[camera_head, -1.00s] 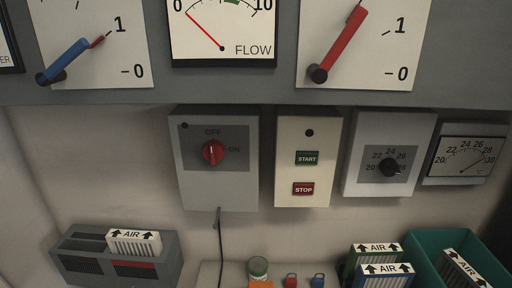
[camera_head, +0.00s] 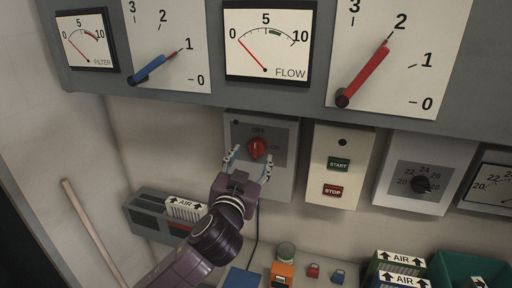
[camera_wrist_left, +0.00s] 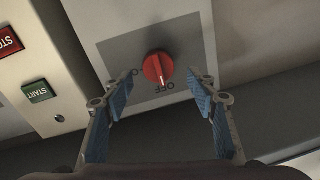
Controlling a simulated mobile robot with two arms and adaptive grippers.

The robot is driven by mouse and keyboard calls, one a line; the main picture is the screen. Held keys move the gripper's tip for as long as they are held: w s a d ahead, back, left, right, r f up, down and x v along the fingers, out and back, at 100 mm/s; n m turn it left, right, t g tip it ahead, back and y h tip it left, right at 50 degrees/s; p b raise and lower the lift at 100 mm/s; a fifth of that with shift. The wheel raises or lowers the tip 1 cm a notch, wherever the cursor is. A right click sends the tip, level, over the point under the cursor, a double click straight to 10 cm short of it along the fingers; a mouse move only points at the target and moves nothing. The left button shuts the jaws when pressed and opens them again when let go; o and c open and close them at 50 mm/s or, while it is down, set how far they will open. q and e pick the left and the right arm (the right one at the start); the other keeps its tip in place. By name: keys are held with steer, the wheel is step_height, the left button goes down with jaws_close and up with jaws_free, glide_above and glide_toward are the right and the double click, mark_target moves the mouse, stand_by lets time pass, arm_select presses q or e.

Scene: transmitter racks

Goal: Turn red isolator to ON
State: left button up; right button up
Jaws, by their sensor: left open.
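The red isolator knob (camera_head: 257,148) sits on a grey plate on a light grey box (camera_head: 283,185) on the wall. Its white mark points up to OFF, with ON to its right. My left gripper (camera_head: 249,163) is open in front of the knob, with one finger to each side and just below it. In the left wrist view the red knob (camera_wrist_left: 158,67) shows upside down, beyond and between the open blue-padded fingertips (camera_wrist_left: 165,88), and the fingers do not appear to touch it. My right gripper is not in view.
A START/STOP box (camera_head: 337,195) stands right of the isolator, then a dial box (camera_head: 402,205). Lever panels and gauges fill the wall above. A grey filter unit (camera_head: 150,222) is below left; a small orange box (camera_head: 281,273) and padlocks lie on the shelf below.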

mark_target(256, 150)
arm_select(q)
steer(key=shift+w+d+r+p, duration=0.15)
steer(key=shift+w+d+p, duration=0.1)
steer(key=shift+w, duration=0.2)
steer(key=shift+w+d+r+p, duration=0.1)
steer(key=shift+w+d, duration=0.1)
steer(key=shift+w, duration=0.25)
steer(key=shift+w+f, duration=0.2)
steer(key=shift+w, duration=0.5)
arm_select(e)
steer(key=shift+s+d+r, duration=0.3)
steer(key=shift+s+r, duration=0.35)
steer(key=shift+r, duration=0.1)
arm_select(q)
steer(key=shift+d, duration=0.1)
steer(key=c, duration=1.2)
steer(key=shift+o, duration=0.2)
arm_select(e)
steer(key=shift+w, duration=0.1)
